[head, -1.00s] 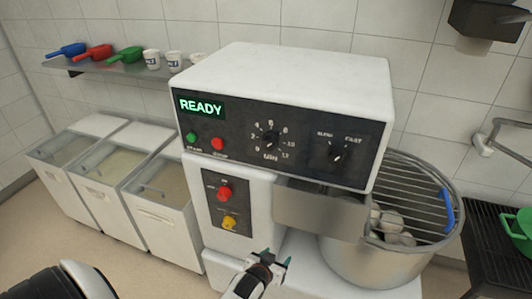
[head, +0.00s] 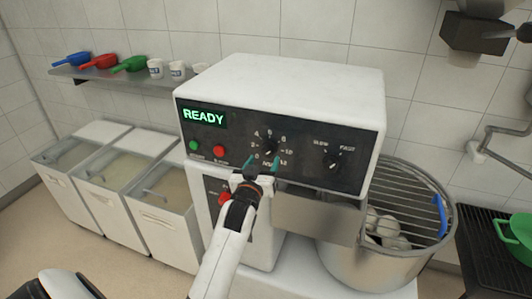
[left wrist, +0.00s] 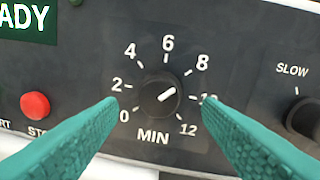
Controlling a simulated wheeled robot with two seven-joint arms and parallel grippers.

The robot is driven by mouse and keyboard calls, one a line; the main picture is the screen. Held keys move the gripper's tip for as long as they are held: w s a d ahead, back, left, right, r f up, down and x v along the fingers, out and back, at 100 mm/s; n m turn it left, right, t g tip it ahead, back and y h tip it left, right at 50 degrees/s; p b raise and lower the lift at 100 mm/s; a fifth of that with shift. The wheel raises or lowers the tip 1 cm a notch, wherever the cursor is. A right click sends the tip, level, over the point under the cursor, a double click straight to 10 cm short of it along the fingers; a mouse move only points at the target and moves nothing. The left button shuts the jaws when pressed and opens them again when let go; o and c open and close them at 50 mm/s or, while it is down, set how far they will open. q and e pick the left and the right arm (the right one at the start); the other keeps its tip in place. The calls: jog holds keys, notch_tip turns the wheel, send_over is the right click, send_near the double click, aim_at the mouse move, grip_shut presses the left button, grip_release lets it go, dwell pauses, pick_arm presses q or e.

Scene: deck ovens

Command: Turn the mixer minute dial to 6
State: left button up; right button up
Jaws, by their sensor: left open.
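The minute dial (head: 270,147) is a black round knob on the mixer's dark front panel (head: 300,150). In the left wrist view, the dial (left wrist: 160,97) has numbers from 0 to 12 around it, with 6 at the top and MIN below. Its white mark points up and right, between 8 and 10, closer to 8. My left gripper (head: 263,163) is open in front of the panel, just below the dial in the head view. In the left wrist view, its teal fingers (left wrist: 160,101) stand apart on either side of the knob, with nothing between them. My right gripper is not in view.
A green READY display (head: 204,117), a green button (head: 194,145) and a red button (head: 219,150) are left of the dial. A slow/fast knob (head: 332,160) is to its right. The mixer bowl (head: 375,262) with its wire guard stands below right.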

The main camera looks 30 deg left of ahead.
aim_at(267, 154)
pick_arm(q)
jog(key=shift+p+x, duration=0.3)
jog(key=shift+x, duration=1.6)
jog(key=c, duration=1)
jog(key=n+p, duration=0.2)
jog(key=n, duration=0.2)
jog(key=shift+r, duration=0.15)
jog(key=n+p, duration=0.2)
jog(key=n, duration=0.2)
jog(key=shift+g+h, duration=0.3)
jog(key=shift+n, duration=0.4)
